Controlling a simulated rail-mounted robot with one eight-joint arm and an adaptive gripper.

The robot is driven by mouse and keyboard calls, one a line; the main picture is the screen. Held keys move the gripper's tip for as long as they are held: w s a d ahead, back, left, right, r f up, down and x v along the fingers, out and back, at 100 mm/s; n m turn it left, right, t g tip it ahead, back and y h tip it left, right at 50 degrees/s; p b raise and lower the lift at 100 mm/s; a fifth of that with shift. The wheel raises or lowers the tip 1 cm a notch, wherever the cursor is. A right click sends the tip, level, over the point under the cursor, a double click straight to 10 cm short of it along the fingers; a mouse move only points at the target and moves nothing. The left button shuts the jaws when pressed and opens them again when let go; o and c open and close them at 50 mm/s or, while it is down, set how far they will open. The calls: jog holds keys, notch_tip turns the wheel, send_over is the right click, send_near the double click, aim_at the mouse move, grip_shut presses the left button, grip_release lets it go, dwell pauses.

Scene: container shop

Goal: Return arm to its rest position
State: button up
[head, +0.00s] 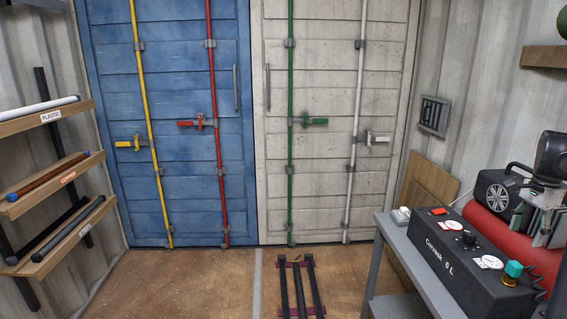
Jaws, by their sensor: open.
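The space in front of the blue door (178,90) and the white door (328,85) is free of any arm part.
A left rack holds a white plastic tube (40,107), a copper tube (48,174) and a dark steel tube (67,229). Dark parallel bars (299,285) lie low on the floor at bottom centre. A compressor (455,248) stands on a grey table (398,258) at right.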

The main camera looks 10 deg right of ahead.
jog(key=w+a+r+n+t+h+b, duration=0.1)
jog(key=a+r+n+t, duration=0.3)
jog(key=a, duration=1.2)
jog(key=a+r+n+g, duration=0.15)
jog(key=a+n, duration=0.35)
jog(key=a, duration=1.2)
jog(key=s+a+f+n+t, duration=0.1)
jog(key=s+a+f+n, duration=0.1)
jog(key=a, duration=0.5)
jog(key=s+a+f+n+t+b, duration=0.1)
jog(key=s+a+f+n+t, duration=0.1)
jog(key=s+a, duration=0.5)
jog(key=s+a+f+n+t+y, duration=0.1)
jog(key=s+a+f+n, duration=0.3)
jog(key=a+n, duration=0.2)
jog(key=shift+s+a+t, duration=0.3)
jog(key=shift+a+t, duration=0.05)
jog(key=shift+a, duration=0.7)
